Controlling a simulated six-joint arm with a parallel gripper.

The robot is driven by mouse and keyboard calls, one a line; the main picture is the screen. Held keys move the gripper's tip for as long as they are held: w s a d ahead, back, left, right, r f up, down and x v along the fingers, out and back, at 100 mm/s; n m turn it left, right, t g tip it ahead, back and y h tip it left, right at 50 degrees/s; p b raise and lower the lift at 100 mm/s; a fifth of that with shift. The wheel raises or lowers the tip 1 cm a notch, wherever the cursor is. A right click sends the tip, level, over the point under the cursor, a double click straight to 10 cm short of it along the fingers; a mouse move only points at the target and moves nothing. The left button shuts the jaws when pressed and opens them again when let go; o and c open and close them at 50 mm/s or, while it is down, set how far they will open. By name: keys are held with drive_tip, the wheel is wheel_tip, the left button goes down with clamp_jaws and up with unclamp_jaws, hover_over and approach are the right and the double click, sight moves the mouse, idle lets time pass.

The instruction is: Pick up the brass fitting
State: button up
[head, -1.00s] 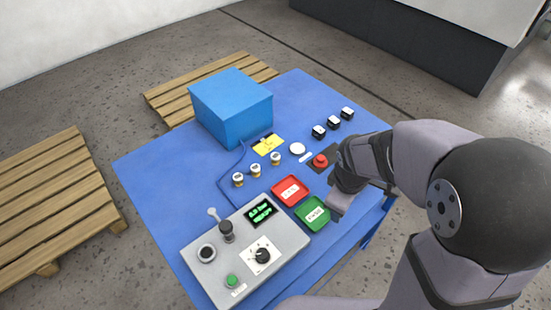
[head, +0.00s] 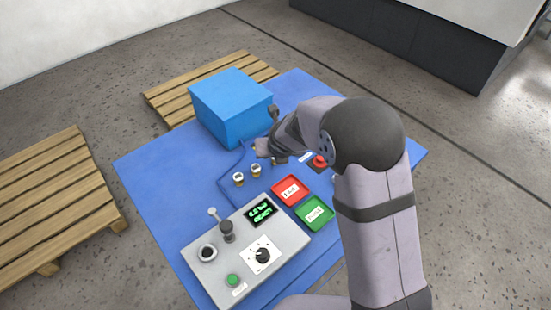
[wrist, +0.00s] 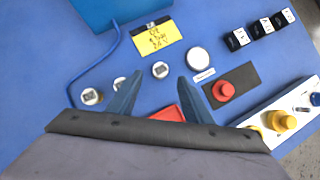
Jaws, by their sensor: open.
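Three small brass-bodied pieces with white labelled tops stand in a row on the blue table. In the head view I see the near one (head: 239,179) and the middle one (head: 256,170); my gripper (head: 264,150) covers the far one. In the wrist view the far piece (wrist: 160,70) shows between and just beyond my open, empty fingertips (wrist: 160,79). The left finger partly covers the middle piece. A yellow-gold rounded part (wrist: 283,121) sits on a white strip at the right of the wrist view. I cannot tell which of these is the named fitting.
A blue box (head: 232,108) stands behind, with a blue cable beside it. A yellow label (wrist: 156,37), white disc (wrist: 198,60), red button (wrist: 223,91) and several black-and-white blocks lie around. Red (head: 290,179) and green (head: 327,209) trays and a grey control panel (head: 215,278) are nearer.

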drive_tip(key=shift+b+x, duration=0.4)
drive_tip(key=shift+x, duration=3.3)
drive_tip(key=shift+r, duration=0.1)
clamp_jaws()
